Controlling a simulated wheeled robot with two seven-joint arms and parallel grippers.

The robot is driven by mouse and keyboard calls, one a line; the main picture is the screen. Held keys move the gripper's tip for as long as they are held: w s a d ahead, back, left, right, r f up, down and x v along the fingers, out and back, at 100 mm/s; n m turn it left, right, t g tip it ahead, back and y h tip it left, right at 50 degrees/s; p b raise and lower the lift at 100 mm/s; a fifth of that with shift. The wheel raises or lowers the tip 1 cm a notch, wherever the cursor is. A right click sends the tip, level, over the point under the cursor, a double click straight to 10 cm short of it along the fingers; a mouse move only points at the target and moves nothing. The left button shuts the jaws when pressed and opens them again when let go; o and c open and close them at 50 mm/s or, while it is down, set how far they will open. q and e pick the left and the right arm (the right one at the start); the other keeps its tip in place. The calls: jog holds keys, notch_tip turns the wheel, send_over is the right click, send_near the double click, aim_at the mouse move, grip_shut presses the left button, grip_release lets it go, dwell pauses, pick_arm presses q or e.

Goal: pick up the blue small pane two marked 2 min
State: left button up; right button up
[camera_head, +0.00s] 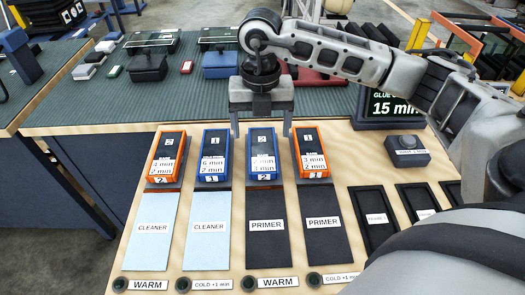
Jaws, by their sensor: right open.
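A blue-framed box (262,172) with a 2 on its top and bottom tags and a white label stands third from the left in the row. The label's lower line reads 2 min; its upper line is hard to read. My right gripper (262,132) is open at the far end of this box. One finger is on the left side and one on the right, with nothing seen held between them. Whether the fingers touch the box I cannot tell. My left gripper is not in view.
Beside it stand a blue box (213,172) marked 1 and orange boxes (166,172) (314,172) at either end. Light blue CLEANER pads (153,205) and dark PRIMER pads (266,250) lie in front. A display (393,108) and dark block (407,152) are at right.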

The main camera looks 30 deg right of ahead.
aim_at(262, 147)
jog(key=shift+d+f, duration=0.15)
jog(key=shift+f, duration=2.75)
jog(key=shift+r, duration=0.1)
jog(key=c, duration=1.2)
